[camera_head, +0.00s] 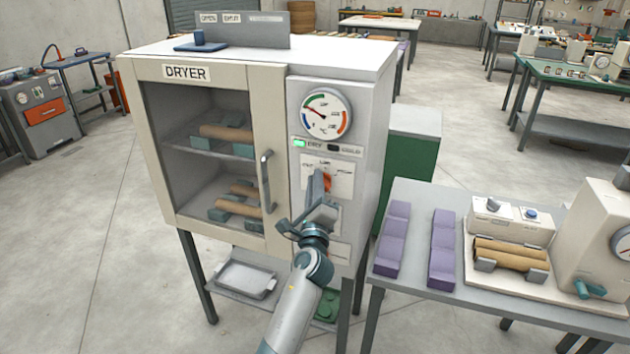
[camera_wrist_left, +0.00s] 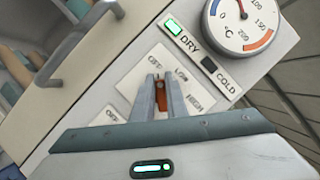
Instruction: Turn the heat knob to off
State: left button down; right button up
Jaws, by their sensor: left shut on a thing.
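The dryer (camera_head: 268,115) stands in the middle of the head view, with a control panel on its right side. The orange-red heat knob (camera_head: 327,180) sits on a white plate marked OFF, LOW and HIGH. My left gripper (camera_head: 321,188) reaches up to the panel and is shut on the knob. In the left wrist view the orange knob (camera_wrist_left: 161,99) shows between the two grey fingers (camera_wrist_left: 161,95), which partly hide it. Which mark the knob points at cannot be told clearly. My right gripper is not in view.
Above the knob are a round temperature gauge (camera_head: 326,114), a lit green DRY lamp (camera_head: 299,143) and a dark COLD lamp (camera_head: 334,148). The dryer's door handle (camera_head: 266,180) stands out left of my gripper. A table (camera_head: 415,279) with purple blocks stands at the right.

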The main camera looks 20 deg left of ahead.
pick_arm(q)
jog(key=shift+d+f+n, duration=0.2)
jog(key=shift+f+n, duration=0.35)
jog(key=shift+n, duration=0.15)
jog(key=shift+g, duration=0.3)
jog(key=c, duration=1.8)
grip_release()
jog(key=shift+o, duration=0.2)
jog(key=shift+d+r, duration=0.15)
jog(key=shift+d, duration=0.05)
jog(key=shift+a+r, duration=0.1)
jog(key=shift+a, duration=0.1)
